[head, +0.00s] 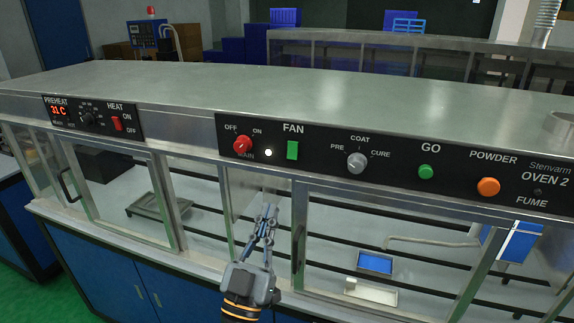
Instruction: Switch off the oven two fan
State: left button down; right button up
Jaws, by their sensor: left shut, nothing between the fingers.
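The oven two control panel (395,160) runs along the top front edge of the metal cabinet, with "OVEN 2" printed at its right end. My right gripper is not in the view.
A grey selector knob (357,162), a green GO button (425,172) and an orange POWDER button (488,187) sit right of the fan switch. A preheat panel (92,116) with a red HEAT switch is at the left. Behind the glass are a blue tray (375,263) and a metal tray (158,203).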

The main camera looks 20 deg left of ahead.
aim_at(292, 150)
pick_arm(q)
jog(key=p+x, duration=0.1)
jog(key=x, duration=0.2)
jog(key=p+x, duration=0.1)
jog(key=x, duration=0.2)
jog(key=w+f+p+x, duration=0.1)
jog(key=p+x, duration=0.1)
jog(key=x, duration=0.1)
jog(key=shift+w+r, duration=0.2)
jog(key=shift+w, duration=0.05)
jog(key=shift+w+f, duration=0.25)
jog(key=shift+w, duration=0.7)
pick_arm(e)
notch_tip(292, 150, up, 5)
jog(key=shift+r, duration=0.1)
